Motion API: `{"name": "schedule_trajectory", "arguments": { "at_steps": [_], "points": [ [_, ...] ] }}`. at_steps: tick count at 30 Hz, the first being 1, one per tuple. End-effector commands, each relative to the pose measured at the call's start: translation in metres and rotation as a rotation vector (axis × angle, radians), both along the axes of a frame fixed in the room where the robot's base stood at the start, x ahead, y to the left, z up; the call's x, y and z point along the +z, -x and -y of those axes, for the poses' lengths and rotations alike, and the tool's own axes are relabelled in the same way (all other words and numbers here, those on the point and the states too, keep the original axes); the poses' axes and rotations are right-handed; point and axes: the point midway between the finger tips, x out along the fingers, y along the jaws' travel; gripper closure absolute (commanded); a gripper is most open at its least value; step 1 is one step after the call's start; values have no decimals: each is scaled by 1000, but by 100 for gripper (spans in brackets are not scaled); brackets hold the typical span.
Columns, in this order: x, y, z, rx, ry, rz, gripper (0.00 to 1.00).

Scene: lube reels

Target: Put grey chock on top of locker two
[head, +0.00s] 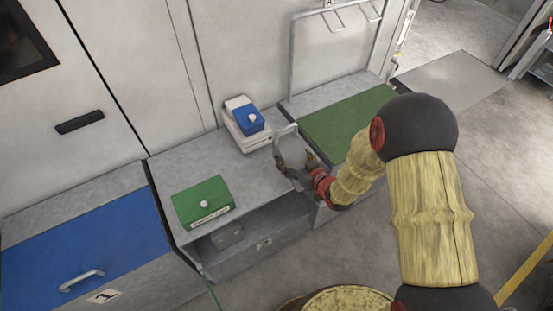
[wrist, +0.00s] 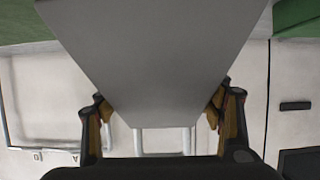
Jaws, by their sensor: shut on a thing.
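My gripper (head: 296,168) is above the right front part of the middle cabinet's grey top (head: 190,157). It is shut on the grey chock (head: 291,151), a smooth grey block that fills the upper middle of the wrist view (wrist: 155,60). The fingers (wrist: 160,110) press its two sides there. A pale metal loop shows beside the chock in both views; I cannot tell for sure whether it belongs to it. A blue-topped locker (head: 85,240) with a handle stands at left, a green-topped one (head: 345,122) at right. I cannot read which is locker two.
A green box (head: 203,203) with a white knob sits on the middle cabinet's top. A white device with a blue box (head: 249,119) stands at the back. A grey item (head: 228,236) lies in the open shelf. A metal frame (head: 291,60) rises behind the green top, which looks clear.

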Motion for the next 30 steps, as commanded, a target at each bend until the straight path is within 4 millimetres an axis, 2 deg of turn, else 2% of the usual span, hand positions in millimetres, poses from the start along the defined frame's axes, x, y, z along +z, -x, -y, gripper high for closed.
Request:
{"name": "schedule_trajectory", "arguments": {
  "at_steps": [1,7,14,18,26,30],
  "points": [
    [-5,-12,-2,0,-1,4,89],
    [-22,-51,-9,-1,-2,5,89],
    [-57,-78,-14,-1,-2,5,89],
    [-69,-89,-16,-1,-2,4,89],
    [-78,-97,-18,-1,-2,5,89],
    [-97,-97,-18,-1,-1,3,89]
  ]
}}
